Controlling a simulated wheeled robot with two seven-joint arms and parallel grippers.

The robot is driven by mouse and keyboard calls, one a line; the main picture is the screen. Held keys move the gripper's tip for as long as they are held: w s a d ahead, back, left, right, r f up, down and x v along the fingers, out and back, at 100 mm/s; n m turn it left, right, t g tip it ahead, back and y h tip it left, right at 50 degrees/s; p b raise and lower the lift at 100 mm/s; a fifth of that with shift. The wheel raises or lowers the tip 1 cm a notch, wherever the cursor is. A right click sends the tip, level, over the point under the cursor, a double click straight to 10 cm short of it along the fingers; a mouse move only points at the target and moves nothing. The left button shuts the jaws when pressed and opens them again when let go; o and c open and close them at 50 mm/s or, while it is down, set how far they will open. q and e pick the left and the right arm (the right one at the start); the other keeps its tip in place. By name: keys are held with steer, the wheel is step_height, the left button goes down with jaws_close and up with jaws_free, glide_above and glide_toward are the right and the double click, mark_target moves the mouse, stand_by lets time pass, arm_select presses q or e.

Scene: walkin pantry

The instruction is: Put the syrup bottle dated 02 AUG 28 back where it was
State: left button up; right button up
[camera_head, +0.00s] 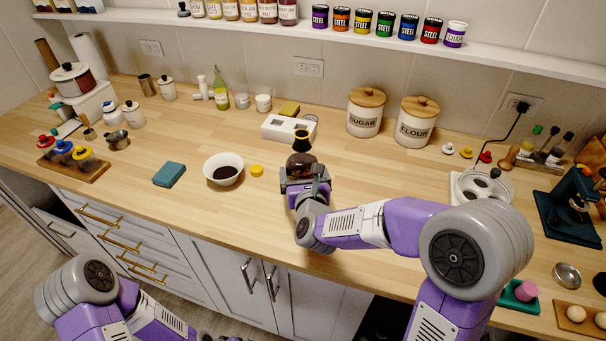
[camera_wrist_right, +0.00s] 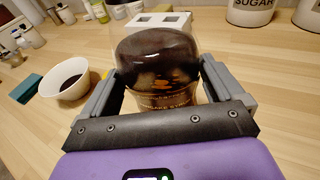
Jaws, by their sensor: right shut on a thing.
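A dark brown syrup bottle (camera_head: 300,162) with a black top stands at the middle of the wooden counter, between the fingers of my right gripper (camera_head: 301,183). In the right wrist view the bottle (camera_wrist_right: 158,62) fills the space between both grey fingers, and the right gripper (camera_wrist_right: 158,95) is shut on it. Lettering shows low on the bottle, but I cannot read a date. I cannot tell whether its base touches the counter. My left arm shows at the lower left of the head view; its gripper is out of the picture.
A white block with square openings (camera_head: 276,131) stands just behind the bottle. A white bowl (camera_head: 239,168), a yellow lid (camera_head: 257,170) and a teal box (camera_head: 169,174) lie to the left. Sugar (camera_head: 365,112) and flour (camera_head: 416,122) canisters stand behind. Counter is bare between bottle and canisters.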

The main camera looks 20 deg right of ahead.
steer(key=shift+r, duration=0.1)
steer(key=o, duration=1.5)
steer(key=shift+f, duration=0.2)
steer(key=shift+r, duration=0.1)
steer(key=shift+r, duration=0.1)
steer(key=shift+b+v, duration=2.15)
steer(key=shift+v, duration=3.85)
